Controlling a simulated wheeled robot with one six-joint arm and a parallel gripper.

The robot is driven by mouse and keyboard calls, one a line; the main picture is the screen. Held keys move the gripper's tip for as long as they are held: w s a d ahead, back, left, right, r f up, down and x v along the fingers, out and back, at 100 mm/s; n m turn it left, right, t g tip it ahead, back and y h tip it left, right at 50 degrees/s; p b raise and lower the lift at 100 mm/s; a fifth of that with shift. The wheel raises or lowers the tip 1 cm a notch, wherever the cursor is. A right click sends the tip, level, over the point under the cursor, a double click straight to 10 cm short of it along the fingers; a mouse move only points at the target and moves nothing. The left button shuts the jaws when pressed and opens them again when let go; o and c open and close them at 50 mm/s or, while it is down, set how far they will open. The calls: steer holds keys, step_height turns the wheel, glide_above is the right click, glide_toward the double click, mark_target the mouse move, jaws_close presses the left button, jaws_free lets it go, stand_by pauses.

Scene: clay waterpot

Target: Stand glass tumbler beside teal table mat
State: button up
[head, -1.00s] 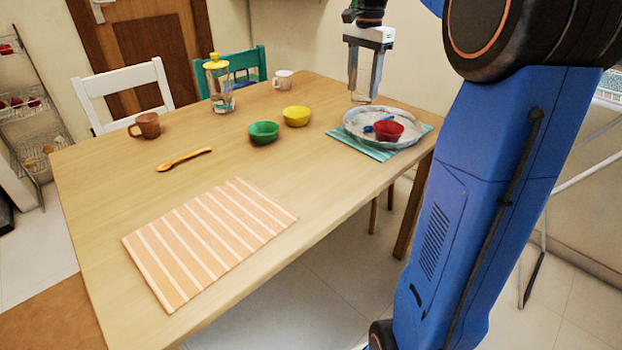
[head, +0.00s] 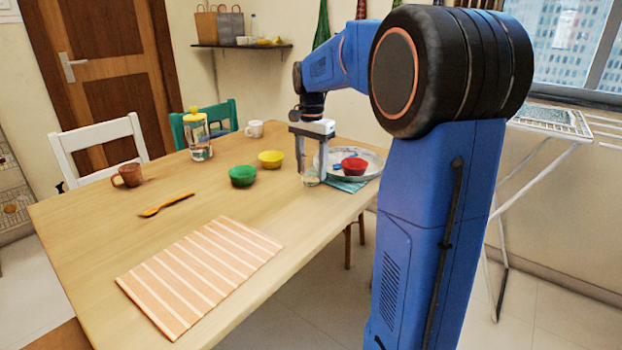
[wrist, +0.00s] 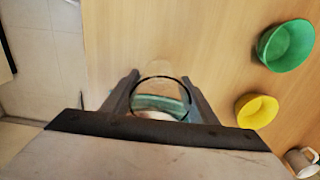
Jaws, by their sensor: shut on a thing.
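My gripper (head: 311,174) is shut on the clear glass tumbler (head: 311,181), which is upright between the fingers. The tumbler is low over the wooden table, just left of the teal table mat (head: 347,186); I cannot tell whether its base touches the wood. In the wrist view, the tumbler's round rim (wrist: 161,77) shows between the fingers, with teal visible through the glass. The mat lies near the table's right end, mostly hidden under a round tray.
The round tray (head: 374,160) holds a red bowl (head: 354,165) and a blue item. A yellow bowl (head: 270,159) and a green bowl (head: 242,176) stand left of my gripper. A lidded glass jar (head: 199,140) and white mug (head: 254,129) stand farther back.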

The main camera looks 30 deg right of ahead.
steer(key=shift+f, duration=1.75)
steer(key=shift+f, duration=0.1)
steer(key=o, duration=1.2)
step_height(320, 180, up, 12)
steer(key=n+t, duration=0.1)
steer(key=n, duration=0.2)
glide_toward(312, 177)
steer(key=s+a, duration=0.3)
steer(key=a, duration=0.1)
steer(key=s+a+f+n+t, duration=0.1)
steer(key=s+a+f+n, duration=0.35)
steer(key=s, duration=0.45)
steer(key=s+a+f+n+t, duration=0.1)
steer(key=s+a+f+n, duration=0.2)
steer(key=s+f, duration=0.2)
steer(key=s+a+f+n+t, duration=0.1)
steer(key=s+a+f+n, duration=0.1)
steer(key=s+f, duration=0.4)
steer(key=s+n, duration=0.1)
steer(key=s, duration=0.2)
steer(key=shift+s+a+f+t, duration=0.2)
steer(key=shift+s+a+t, duration=0.15)
steer(key=shift+a+t, duration=0.05)
